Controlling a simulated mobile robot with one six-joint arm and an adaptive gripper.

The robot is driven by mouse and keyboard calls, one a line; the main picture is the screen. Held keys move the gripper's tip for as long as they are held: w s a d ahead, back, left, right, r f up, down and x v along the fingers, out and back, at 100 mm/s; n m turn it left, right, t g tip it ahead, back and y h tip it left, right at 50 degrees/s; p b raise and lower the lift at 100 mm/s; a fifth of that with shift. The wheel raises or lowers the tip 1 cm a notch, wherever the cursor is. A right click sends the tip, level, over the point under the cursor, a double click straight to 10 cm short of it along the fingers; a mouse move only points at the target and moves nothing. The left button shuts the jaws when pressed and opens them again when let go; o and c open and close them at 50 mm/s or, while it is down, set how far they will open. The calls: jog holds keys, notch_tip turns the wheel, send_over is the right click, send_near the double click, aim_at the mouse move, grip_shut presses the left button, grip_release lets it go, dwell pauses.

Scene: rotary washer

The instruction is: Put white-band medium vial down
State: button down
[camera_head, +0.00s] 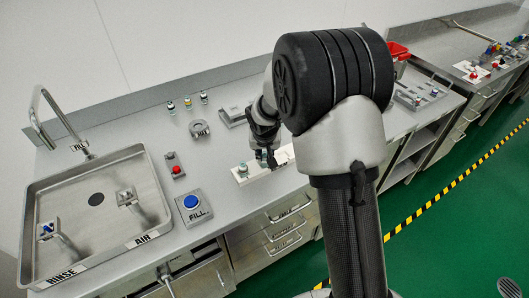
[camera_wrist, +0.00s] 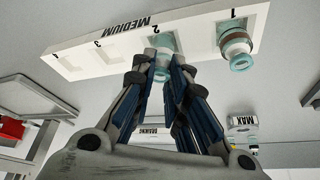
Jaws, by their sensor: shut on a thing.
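The white MEDIUM rack (camera_head: 254,176) lies on the counter; in the wrist view the rack (camera_wrist: 88,57) shows upside down with numbers 1, 2 and 3. My gripper (camera_wrist: 165,62) is shut on a pale teal vial (camera_wrist: 162,75), which I take as the white-band medium vial, at slot 2. Its band is mostly hidden by the fingers, and I cannot tell whether it is fully seated. Another teal vial with a brownish band (camera_wrist: 235,47) stands in slot 1. Slot 3 looks empty. In the head view my gripper (camera_head: 267,157) is over the rack.
A sink basin (camera_head: 60,200) with a tall faucet is at left. The blue FILL button (camera_head: 191,202) and a red button (camera_head: 176,170) are left of the rack. Several small vials (camera_head: 188,102) stand at the back. My arm hides part of the counter.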

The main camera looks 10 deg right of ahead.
jog(key=c, duration=1.6)
grip_release()
jog(key=shift+f, duration=0.15)
jog(key=s+d+p+v, duration=0.1)
jog(key=p+v, duration=0.1)
jog(key=v, duration=0.8)
jog(key=s+d+f+p+v, duration=0.1)
jog(key=s+p+v, duration=0.1)
jog(key=v, duration=0.8)
jog(key=s+r, duration=0.2)
jog(key=s, duration=0.6)
jog(key=s+r+n, duration=0.1)
jog(key=s+r, duration=0.1)
jog(key=s, duration=0.6)
jog(key=s+r+n+y, duration=0.1)
jog(key=s+r, duration=0.1)
jog(key=s, duration=0.7)
jog(key=shift+s+r, duration=0.1)
jog(key=shift+r, duration=0.3)
